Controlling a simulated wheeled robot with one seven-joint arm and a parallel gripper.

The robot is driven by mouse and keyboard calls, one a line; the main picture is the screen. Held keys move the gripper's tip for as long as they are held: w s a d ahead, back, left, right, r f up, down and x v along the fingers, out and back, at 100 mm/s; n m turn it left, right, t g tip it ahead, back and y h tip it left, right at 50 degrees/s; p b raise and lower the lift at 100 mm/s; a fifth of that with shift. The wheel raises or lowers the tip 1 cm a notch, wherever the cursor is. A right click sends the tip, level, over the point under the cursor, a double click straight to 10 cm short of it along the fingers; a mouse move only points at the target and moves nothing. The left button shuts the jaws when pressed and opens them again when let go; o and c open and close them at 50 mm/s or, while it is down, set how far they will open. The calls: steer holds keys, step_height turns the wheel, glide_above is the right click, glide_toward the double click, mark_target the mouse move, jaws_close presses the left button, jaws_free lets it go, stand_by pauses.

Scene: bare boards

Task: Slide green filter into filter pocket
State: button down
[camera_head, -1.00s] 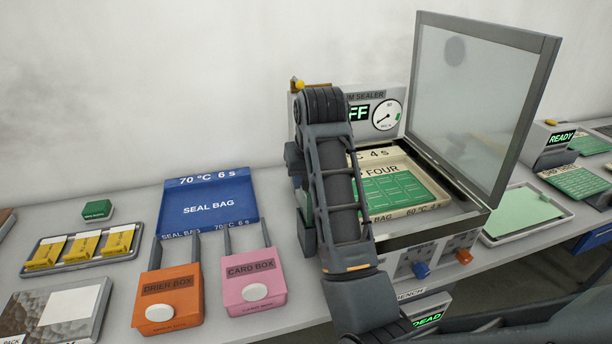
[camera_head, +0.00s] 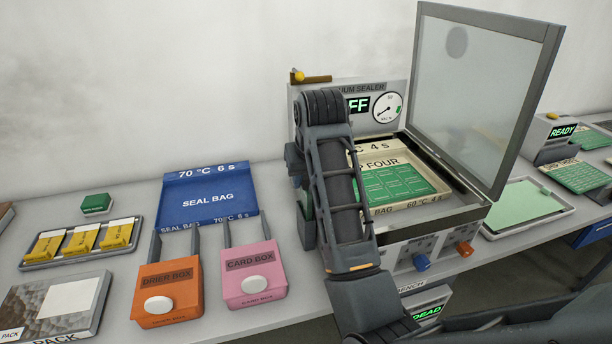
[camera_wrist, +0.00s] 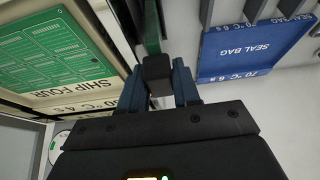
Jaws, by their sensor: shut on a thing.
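My gripper (camera_wrist: 158,88) is shut on a dark block that sits between its two blue fingers. A green strip (camera_wrist: 151,30), which looks like the green filter, runs on from this block between dark upright edges. These edges may be the filter pocket, but I cannot tell how far the filter is inside. In the head view my arm hides the gripper and the filter, at the left side of the vacuum sealer (camera_head: 440,211). The sealer's clear lid (camera_head: 478,100) stands open.
The sealer holds green cards in a SHIP FOUR tray (camera_head: 415,203). A blue SEAL BAG tray (camera_head: 207,197), an orange DRIER BOX (camera_head: 167,292) and a pink CARD BOX (camera_head: 252,275) stand left of my arm. A small green block (camera_head: 96,204) lies farther left.

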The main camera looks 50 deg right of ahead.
steer(key=shift+r+p, duration=0.75)
steer(key=shift+r, duration=0.5)
steer(key=shift+f+b, duration=0.5)
steer(key=shift+f, duration=0.85)
stand_by(1.0)
steer(key=c, duration=0.7)
jaws_free()
steer(key=shift+c, duration=0.2)
steer(key=shift+s, duration=0.1)
steer(key=shift+d, duration=0.15)
steer(key=shift+s, duration=0.1)
steer(key=v, duration=0.6)
steer(key=shift+w+r, duration=0.15)
steer(key=shift+w, duration=0.1)
steer(key=shift+s+a+r+p, duration=0.3)
steer(key=shift+a+r+p, duration=0.2)
steer(key=shift+r, duration=0.25)
